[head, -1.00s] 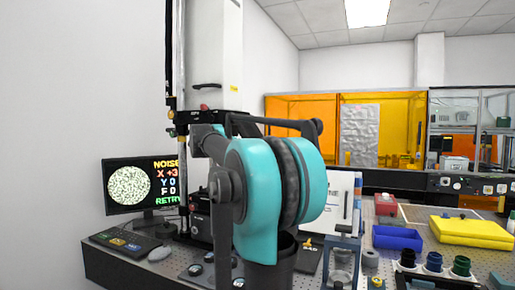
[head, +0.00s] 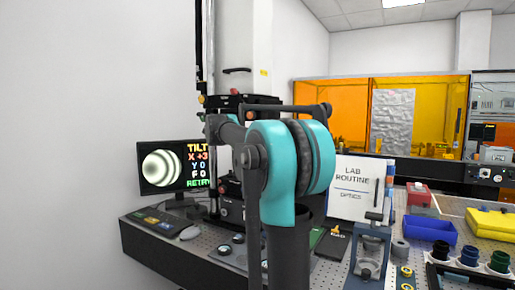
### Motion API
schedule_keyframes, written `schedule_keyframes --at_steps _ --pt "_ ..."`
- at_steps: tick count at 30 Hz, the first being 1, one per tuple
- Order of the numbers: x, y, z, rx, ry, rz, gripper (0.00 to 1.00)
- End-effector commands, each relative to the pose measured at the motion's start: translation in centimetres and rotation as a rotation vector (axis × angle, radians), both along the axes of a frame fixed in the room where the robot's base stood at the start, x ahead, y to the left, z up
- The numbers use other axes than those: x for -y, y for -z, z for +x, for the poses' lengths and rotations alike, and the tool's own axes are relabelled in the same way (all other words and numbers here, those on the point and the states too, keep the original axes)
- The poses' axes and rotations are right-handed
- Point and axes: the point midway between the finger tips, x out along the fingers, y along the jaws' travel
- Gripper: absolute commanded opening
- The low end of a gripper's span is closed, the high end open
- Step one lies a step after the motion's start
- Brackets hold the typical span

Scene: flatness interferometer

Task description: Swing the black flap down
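The interferometer stand is a tall white column with a black plate (head: 238,101) across it and a dark unit (head: 230,208) low at its foot, in the head view left of centre. My teal and grey arm stands in front and covers much of it. I cannot pick out the black flap for certain; it may be hidden behind my arm. My gripper is not visible. The monitor (head: 162,168) at the left shows curved light and dark bands with "TILT", "X +3", "Y 0", "F 0" and "RETRY", its last letter cut off.
A "LAB ROUTINE" sign (head: 358,188), a clear-sided fixture (head: 369,255), a blue bin (head: 430,233), a red box (head: 418,194) and a yellow case (head: 493,222) stand right of my arm.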

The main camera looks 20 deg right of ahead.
Motion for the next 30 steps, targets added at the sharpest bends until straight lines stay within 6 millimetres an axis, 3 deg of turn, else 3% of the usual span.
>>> schedule_keyframes --at_steps 12,13,18,30 --pt "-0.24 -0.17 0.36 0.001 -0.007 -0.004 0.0" --pt "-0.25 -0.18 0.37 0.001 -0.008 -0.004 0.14" --pt "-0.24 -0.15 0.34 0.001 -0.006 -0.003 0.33" --pt "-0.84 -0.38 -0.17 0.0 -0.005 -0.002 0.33"
